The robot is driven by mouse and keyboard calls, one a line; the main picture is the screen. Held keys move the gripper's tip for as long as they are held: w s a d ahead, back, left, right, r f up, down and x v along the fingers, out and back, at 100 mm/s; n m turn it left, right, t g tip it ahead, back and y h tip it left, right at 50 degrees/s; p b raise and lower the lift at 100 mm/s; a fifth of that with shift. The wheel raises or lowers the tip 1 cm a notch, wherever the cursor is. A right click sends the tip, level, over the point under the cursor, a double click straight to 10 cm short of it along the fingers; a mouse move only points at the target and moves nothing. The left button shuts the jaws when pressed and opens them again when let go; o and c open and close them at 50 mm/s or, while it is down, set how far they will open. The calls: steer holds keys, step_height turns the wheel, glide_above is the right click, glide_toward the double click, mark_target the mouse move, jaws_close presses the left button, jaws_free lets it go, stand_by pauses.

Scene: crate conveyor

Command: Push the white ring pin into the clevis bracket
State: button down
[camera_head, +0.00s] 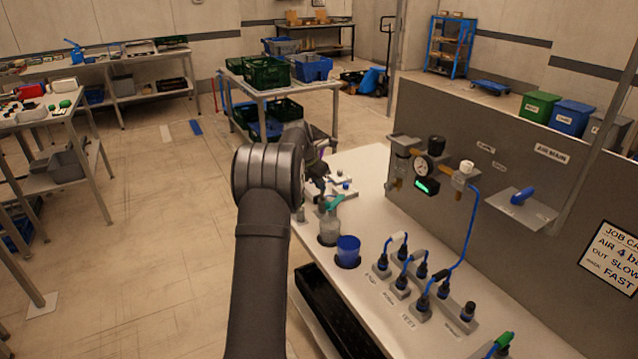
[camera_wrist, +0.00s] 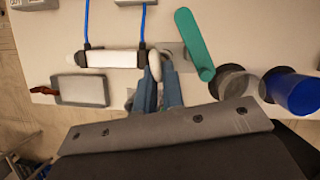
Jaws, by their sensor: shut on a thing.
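My gripper (camera_wrist: 157,80) shows in the wrist view with two blue fingers, shut on a small white piece that looks like the white ring pin (camera_wrist: 155,65). The pin sits at the right end of a white cylinder (camera_wrist: 115,58) with dark end caps and two blue hoses. A grey part just right of the pin, probably the clevis bracket (camera_wrist: 178,50), is partly covered by the fingers and a green bar. I cannot tell whether the pin is inside its holes. In the head view my arm hides most of this spot.
A grey-framed block (camera_wrist: 82,90) lies to the left. Blue-hosed fittings (camera_head: 415,275) and an upright panel (camera_head: 480,170) flank the white bench (camera_head: 370,170).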

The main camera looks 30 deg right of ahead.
steer(key=shift+f, duration=1.55)
stand_by(1.2)
steer(key=c, duration=0.9)
jaws_free()
steer(key=shift+r, duration=3.05)
steer(key=shift+f, duration=0.1)
steer(key=shift+f, duration=2.95)
